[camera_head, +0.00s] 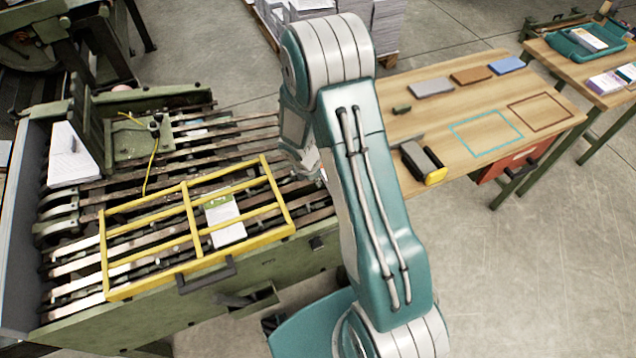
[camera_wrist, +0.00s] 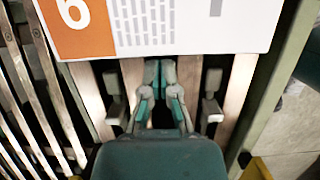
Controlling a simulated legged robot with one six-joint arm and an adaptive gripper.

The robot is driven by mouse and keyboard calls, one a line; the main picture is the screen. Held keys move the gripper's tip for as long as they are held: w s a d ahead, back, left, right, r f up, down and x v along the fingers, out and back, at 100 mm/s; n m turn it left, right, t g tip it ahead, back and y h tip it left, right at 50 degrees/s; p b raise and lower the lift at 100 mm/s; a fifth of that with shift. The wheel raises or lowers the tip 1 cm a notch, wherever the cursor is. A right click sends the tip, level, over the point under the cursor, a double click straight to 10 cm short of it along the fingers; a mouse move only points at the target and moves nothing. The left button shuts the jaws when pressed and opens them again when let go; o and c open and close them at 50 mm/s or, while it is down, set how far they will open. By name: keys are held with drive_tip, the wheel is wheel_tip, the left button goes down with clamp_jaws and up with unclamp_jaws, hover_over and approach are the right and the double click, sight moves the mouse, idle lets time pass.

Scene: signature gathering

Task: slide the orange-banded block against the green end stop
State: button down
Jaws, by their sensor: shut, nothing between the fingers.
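The orange-banded block (camera_wrist: 190,28) shows at the top of the wrist view as a white printed face with an orange band and a white 6 at its left. My gripper (camera_wrist: 159,68) is shut and empty, its fingertips close to the block's near edge. I cannot tell whether they touch it. In the head view my arm hides the gripper and the block. I cannot single out the green end stop for sure; an olive-green upright plate (camera_head: 92,130) stands at the machine's far left.
Metal slats (camera_wrist: 40,90) run under my gripper. A yellow guard frame (camera_head: 190,222) covers the machine's front, with a green-banded white pad (camera_head: 224,217) beneath it. A wooden table (camera_head: 450,105) on the right holds a black-and-yellow tool (camera_head: 423,162) and several small blocks.

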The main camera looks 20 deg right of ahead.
drive_tip(key=shift+a, duration=0.3)
drive_tip(key=shift+r, duration=0.1)
wheel_tip(320, 180, up, 7)
idle(0.7)
idle(0.3)
